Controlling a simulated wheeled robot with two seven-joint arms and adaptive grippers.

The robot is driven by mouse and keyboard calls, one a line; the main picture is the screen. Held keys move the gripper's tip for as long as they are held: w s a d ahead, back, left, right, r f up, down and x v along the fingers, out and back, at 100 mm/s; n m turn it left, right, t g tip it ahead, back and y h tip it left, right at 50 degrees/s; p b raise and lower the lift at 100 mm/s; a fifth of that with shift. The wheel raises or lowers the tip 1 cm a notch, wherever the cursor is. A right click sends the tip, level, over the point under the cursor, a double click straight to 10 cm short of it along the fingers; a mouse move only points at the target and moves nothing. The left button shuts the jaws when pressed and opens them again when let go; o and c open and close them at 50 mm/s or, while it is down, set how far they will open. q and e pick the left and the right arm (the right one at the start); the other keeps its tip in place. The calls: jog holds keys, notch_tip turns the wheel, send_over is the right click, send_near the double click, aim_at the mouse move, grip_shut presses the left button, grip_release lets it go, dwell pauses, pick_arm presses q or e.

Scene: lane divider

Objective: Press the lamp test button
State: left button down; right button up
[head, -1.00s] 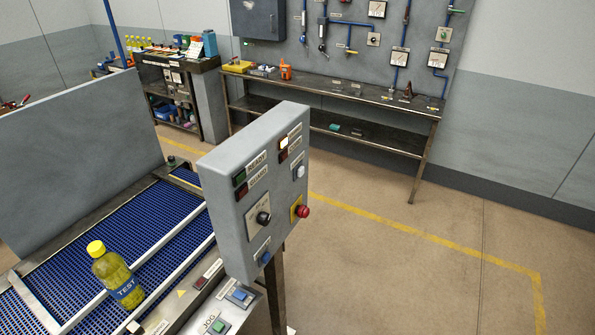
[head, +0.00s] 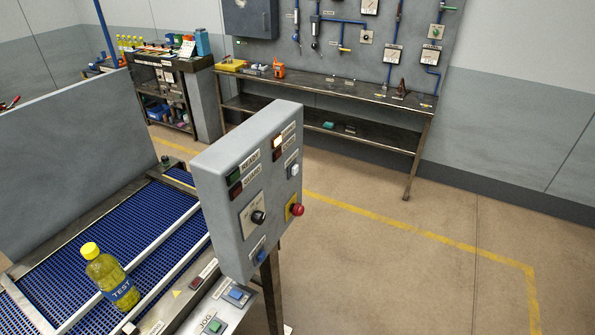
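A grey control panel box (head: 222,210) stands on a post at the middle of the head view, angled to the right. Its face carries a dark green lamp (head: 234,173), a dark red lamp (head: 236,189), a lit pale lamp (head: 277,142), a white button (head: 294,170), a black selector knob (head: 258,217), a red mushroom button (head: 297,209) on a yellow plate, and a blue button (head: 260,257) at the bottom. The labels are too small to tell which is the lamp test button. Neither gripper is in view.
A conveyor with blue belts (head: 58,277) lies left of the panel, with a yellow bottle (head: 110,277) marked TEST on it. A grey screen (head: 75,155) stands behind. A workbench (head: 330,92) lines the back wall. The floor at right is clear.

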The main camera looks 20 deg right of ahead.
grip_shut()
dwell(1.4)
